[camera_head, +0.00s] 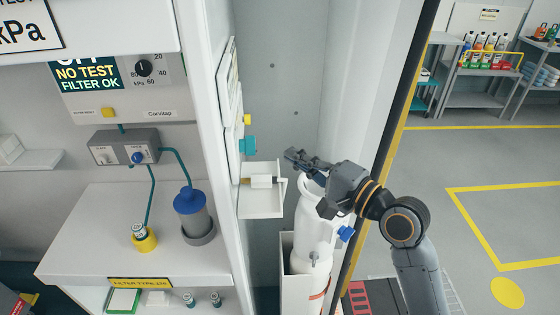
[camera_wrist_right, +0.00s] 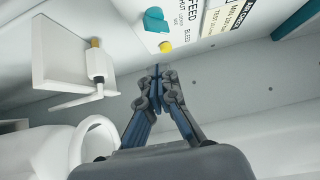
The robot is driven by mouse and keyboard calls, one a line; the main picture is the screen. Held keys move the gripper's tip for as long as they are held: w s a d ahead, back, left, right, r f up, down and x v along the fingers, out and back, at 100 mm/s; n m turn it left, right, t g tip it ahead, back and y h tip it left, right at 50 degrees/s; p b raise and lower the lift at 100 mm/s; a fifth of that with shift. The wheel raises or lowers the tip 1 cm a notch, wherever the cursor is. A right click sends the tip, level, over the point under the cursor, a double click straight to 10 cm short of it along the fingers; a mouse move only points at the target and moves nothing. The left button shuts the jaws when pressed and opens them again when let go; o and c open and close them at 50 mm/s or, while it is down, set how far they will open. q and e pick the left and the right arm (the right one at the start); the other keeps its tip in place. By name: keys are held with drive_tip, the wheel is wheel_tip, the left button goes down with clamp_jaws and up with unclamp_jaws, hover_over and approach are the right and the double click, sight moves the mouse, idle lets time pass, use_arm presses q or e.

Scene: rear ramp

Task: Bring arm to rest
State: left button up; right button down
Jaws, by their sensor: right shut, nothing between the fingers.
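My right gripper (camera_head: 299,157) is shut and empty in the head view, its arm coming in from the lower right. It hovers over the top of a white cylinder (camera_head: 308,225) standing in a white holder, and it covers part of that top. In the right wrist view the fingers of the right gripper (camera_wrist_right: 157,78) are together with nothing between them. The cylinder's round white top (camera_wrist_right: 90,145) shows at the lower left there, beside the gripper. My left gripper is not in view.
A small white bracket (camera_head: 262,205) with a brass fitting sticks out left of the gripper. A teal knob (camera_head: 247,145) is on the panel. The cabinet's side edge (camera_head: 395,130) stands close to the right arm. Open floor (camera_head: 450,160) lies to the right.

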drive_tip(key=s+d+f+n+g+h, duration=0.2)
drive_tip(key=s+d+f+n+h, duration=0.15)
drive_tip(key=f, duration=0.55)
drive_tip(key=s+d+f+n+g+h, duration=0.2)
drive_tip(key=s+f, duration=0.2)
drive_tip(key=f, duration=0.5)
drive_tip(key=s+d+f+n+g+h, duration=0.3)
drive_tip(key=s+d+f, duration=0.3)
drive_tip(key=s, duration=0.4)
drive_tip(key=s+d+f+n+g+h, duration=0.3)
drive_tip(key=s+d+f+h, duration=0.1)
drive_tip(key=s+f, duration=0.4)
wheel_tip(320, 180, down, 24)
drive_tip(key=s+b, duration=0.1)
drive_tip(key=s, duration=0.1)
use_arm(q)
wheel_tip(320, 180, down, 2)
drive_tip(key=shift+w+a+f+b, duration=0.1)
drive_tip(key=shift+b, duration=0.45)
use_arm(e)
drive_tip(key=s+d+f+g, duration=0.2)
drive_tip(key=s+f, duration=1.5)
drive_tip(key=f, duration=0.1)
drive_tip(key=shift+s+d+f, duration=0.15)
drive_tip(key=shift+s+f, duration=0.1)
